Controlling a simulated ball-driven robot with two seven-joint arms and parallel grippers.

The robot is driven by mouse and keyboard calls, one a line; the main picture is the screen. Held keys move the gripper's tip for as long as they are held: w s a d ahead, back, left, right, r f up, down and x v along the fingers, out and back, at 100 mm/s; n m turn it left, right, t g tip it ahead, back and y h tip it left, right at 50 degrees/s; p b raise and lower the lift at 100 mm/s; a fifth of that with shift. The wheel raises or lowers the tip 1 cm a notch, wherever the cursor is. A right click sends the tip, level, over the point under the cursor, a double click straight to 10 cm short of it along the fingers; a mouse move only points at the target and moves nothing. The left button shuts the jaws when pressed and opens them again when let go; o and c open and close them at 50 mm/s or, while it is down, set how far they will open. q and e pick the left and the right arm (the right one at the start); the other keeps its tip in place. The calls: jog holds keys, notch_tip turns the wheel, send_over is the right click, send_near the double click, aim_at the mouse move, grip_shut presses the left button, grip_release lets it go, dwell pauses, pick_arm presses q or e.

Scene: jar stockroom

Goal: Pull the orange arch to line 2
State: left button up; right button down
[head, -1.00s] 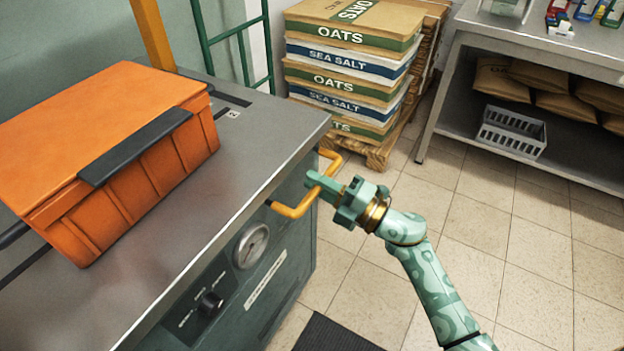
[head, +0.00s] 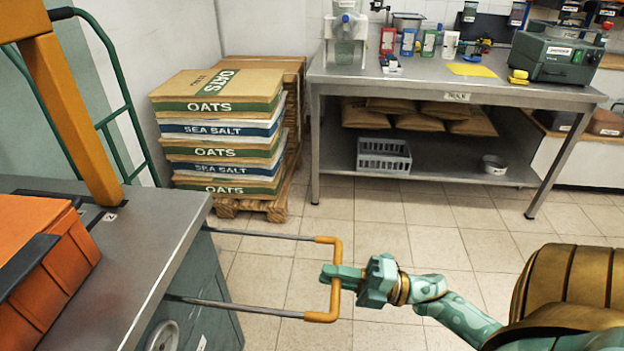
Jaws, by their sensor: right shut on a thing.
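A thick orange post (head: 68,105), seemingly one leg of the orange arch, rises from the steel bench top (head: 165,240) at the left; its upper part is out of view. A small pale label (head: 108,217) lies beside its foot, its mark too small to read. An orange U-shaped handle (head: 321,316) stands well out from the bench side on two metal rods (head: 240,307). My right gripper (head: 337,275) is shut around the handle's upright bar. My left gripper is out of view.
An orange ribbed crate (head: 55,265) sits on the bench, cut off at the left. Stacked oats and sea salt sacks (head: 222,130) stand on a pallet behind. A steel table (head: 440,88) with jars and machines is at the back. The tiled floor between is clear.

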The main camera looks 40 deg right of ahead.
jog(key=shift+s+d, duration=0.1)
jog(key=shift+s, duration=0.05)
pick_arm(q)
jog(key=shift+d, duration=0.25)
pick_arm(e)
jog(key=shift+f, duration=0.1)
jog(key=c, duration=1.6)
grip_release()
jog(key=shift+o, duration=1)
jog(key=shift+s+d, duration=0.15)
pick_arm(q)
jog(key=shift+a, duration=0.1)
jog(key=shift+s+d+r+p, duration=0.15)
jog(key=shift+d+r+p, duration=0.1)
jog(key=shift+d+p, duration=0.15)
pick_arm(e)
jog(key=v, duration=1.6)
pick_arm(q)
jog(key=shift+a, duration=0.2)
pick_arm(e)
jog(key=shift+s+d, duration=0.15)
